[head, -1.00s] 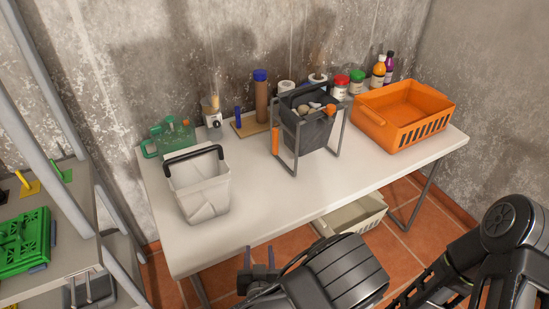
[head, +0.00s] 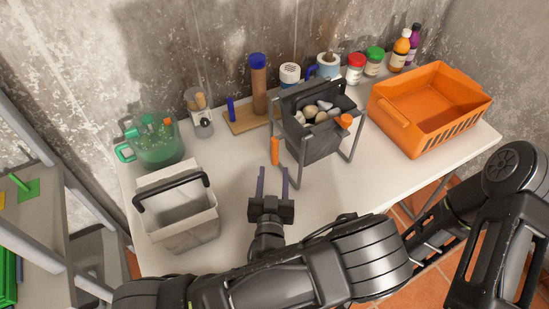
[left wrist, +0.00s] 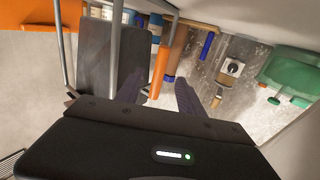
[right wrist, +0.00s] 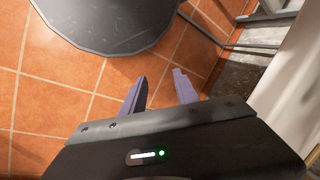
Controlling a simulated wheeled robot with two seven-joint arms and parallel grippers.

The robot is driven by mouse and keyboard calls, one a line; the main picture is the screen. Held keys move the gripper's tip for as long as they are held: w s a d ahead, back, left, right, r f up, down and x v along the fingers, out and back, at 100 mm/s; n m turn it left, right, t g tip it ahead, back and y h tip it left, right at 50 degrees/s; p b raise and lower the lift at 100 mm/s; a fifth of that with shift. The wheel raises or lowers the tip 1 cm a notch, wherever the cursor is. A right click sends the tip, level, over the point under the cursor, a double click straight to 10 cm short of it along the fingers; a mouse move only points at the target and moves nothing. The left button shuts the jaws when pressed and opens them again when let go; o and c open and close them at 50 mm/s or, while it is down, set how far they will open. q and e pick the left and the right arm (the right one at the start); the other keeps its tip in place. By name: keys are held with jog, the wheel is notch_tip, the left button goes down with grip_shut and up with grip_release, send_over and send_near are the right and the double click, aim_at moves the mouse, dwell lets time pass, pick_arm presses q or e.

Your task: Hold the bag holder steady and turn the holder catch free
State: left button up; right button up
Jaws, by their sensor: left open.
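The bag holder (head: 296,171) is a grey metal frame standing on the table, with a dark bag (head: 315,142) hung in it and pale round items inside. An orange grip (head: 275,151) sits on its left post, and an orange knob (head: 345,121) is at its front right top; which one is the catch I cannot tell. My left gripper (head: 273,170) is open and empty, fingers pointing toward the orange grip. In the left wrist view the orange grip (left wrist: 163,58) shows beyond the open fingers. My right gripper (right wrist: 160,79) is open and empty above the tiled floor.
A white bin with black handle (head: 180,227) stands left of my left gripper. A green jug (head: 155,145), a board with a brown cylinder (head: 259,90), jars and bottles line the wall. An orange crate (head: 425,115) is at right. The table between bin and holder is clear.

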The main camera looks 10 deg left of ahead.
jog(key=shift+s, duration=0.15)
jog(key=w+d+f+m+h, duration=0.1)
jog(key=w+d+m+h, duration=0.15)
jog(key=w+d, duration=0.4)
jog(key=w+d+r+m+h, duration=0.1)
jog(key=w+d+r+m, duration=0.4)
jog(key=w, duration=0.2)
jog(key=w+d+r+m+h, duration=0.1)
jog(key=w+d+r+m, duration=0.35)
jog(key=w, duration=0.25)
jog(key=w+a+r+m+t, duration=0.1)
jog(key=w+a+r+m, duration=0.15)
jog(key=r, duration=0.55)
jog(key=w+a+r+m+y, duration=0.1)
jog(key=w+r+m, duration=0.25)
jog(key=r, duration=0.45)
jog(key=w+a+r+m+t, duration=0.15)
jog(key=w+r, duration=0.25)
jog(key=r, duration=0.4)
jog(key=s+a+r+m+y, duration=0.2)
jog(key=a+r+m, duration=0.3)
jog(key=a+r, duration=0.7)
notch_tip(320, 180, up, 2)
jog(key=shift+s+r, duration=0.25)
jog(key=shift+s, duration=0.4)
